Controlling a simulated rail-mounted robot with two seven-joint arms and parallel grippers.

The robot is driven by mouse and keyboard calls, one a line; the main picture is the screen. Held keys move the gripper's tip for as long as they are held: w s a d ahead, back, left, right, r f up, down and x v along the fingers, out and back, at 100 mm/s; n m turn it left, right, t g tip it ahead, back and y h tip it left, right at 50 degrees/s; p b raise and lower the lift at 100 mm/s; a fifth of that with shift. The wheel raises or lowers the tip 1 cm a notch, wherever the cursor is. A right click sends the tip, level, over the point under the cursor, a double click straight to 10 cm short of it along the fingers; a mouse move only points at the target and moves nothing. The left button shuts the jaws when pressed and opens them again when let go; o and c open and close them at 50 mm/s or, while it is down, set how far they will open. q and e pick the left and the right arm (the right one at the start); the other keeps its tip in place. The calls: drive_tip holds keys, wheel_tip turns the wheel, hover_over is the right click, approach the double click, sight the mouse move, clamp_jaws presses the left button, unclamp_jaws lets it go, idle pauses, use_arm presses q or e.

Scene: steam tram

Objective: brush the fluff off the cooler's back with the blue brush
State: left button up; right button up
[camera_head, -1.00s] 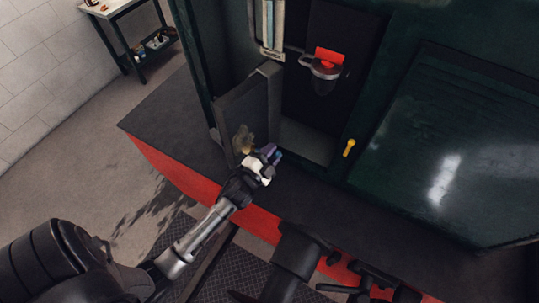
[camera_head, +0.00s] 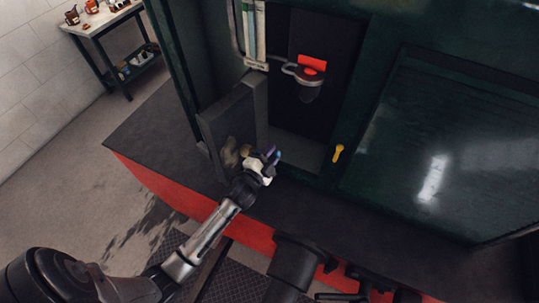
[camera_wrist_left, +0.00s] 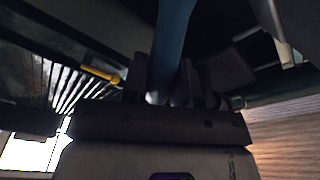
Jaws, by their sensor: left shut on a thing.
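The cooler looks like the dark grey upright box (camera_head: 228,116) at the left of the open cabinet. Tan fluff (camera_head: 230,152) clings low on the face turned to me. My left gripper (camera_head: 267,161) is just right of the fluff, close in front of the cabinet opening. It is shut on the blue brush (camera_wrist_left: 172,45), whose blue shaft rises between the fingers in the left wrist view. In the head view only a small blue-purple end of the brush shows. The bristles are hidden, and I cannot tell whether they touch the fluff. I cannot make out my right gripper.
A yellow handle (camera_head: 337,153) sticks out right of the opening. A cup holder with a red item (camera_head: 311,67) hangs on the cabinet's back wall. Books (camera_head: 254,35) stand above the cooler. A dark ledge (camera_head: 150,130) with a red side runs below. A side table (camera_head: 100,22) stands far left.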

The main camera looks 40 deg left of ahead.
use_arm(q)
drive_tip(key=shift+f+b, duration=0.7)
drive_tip(key=shift+f, duration=0.4)
drive_tip(key=shift+s+r, duration=0.1)
drive_tip(key=shift+s, duration=0.15)
drive_tip(key=s+p, duration=0.2)
drive_tip(key=s, duration=0.6)
drive_tip(key=shift+s+d, duration=0.2)
drive_tip(key=shift+d, duration=0.05)
